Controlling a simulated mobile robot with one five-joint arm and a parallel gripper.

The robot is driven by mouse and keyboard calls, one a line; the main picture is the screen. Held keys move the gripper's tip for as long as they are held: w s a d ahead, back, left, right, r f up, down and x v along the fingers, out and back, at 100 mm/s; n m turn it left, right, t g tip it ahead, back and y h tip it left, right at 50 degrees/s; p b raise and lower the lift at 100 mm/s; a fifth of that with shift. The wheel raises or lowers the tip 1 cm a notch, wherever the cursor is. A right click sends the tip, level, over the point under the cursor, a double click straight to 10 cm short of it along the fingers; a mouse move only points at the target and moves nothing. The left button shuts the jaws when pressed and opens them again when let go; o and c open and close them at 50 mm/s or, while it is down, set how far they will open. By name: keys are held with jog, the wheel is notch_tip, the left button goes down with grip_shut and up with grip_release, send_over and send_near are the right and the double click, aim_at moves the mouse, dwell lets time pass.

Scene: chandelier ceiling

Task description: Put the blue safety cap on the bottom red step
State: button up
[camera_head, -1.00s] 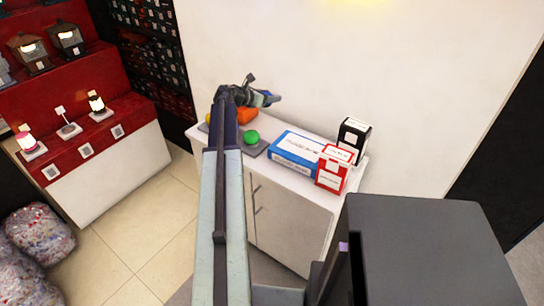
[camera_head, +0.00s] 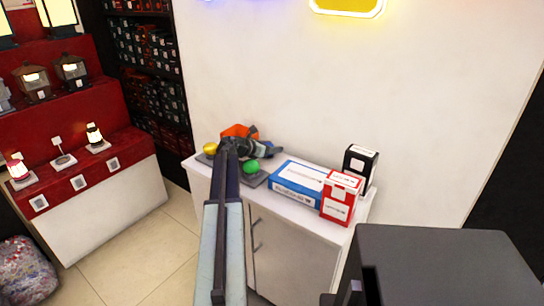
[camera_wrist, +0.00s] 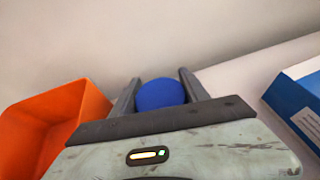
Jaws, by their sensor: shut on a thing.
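My gripper (camera_wrist: 160,78) is shut on a round blue cap (camera_wrist: 160,95), seen between its two fingers in the wrist view. In the head view my gripper (camera_head: 264,148) is over the back of the white cabinet, beside an orange bin; the cap cannot be made out there. The bottom red step (camera_head: 122,146) belongs to the red stepped display at the left, well away from my gripper. It bears two small lanterns, a small stand and white labels.
On the cabinet (camera_head: 300,210) are the orange bin (camera_head: 240,131), yellow (camera_head: 210,148) and green (camera_head: 251,166) round things, a blue-and-white box (camera_head: 300,180), a red box (camera_head: 340,196) and a black box (camera_head: 361,165). Tiled floor (camera_head: 160,250) lies between cabinet and display.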

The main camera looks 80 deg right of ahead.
jog(key=shift+f, duration=0.25)
jog(key=o, duration=1.3)
jog(key=shift+o, duration=0.2)
jog(key=shift+r, duration=0.1)
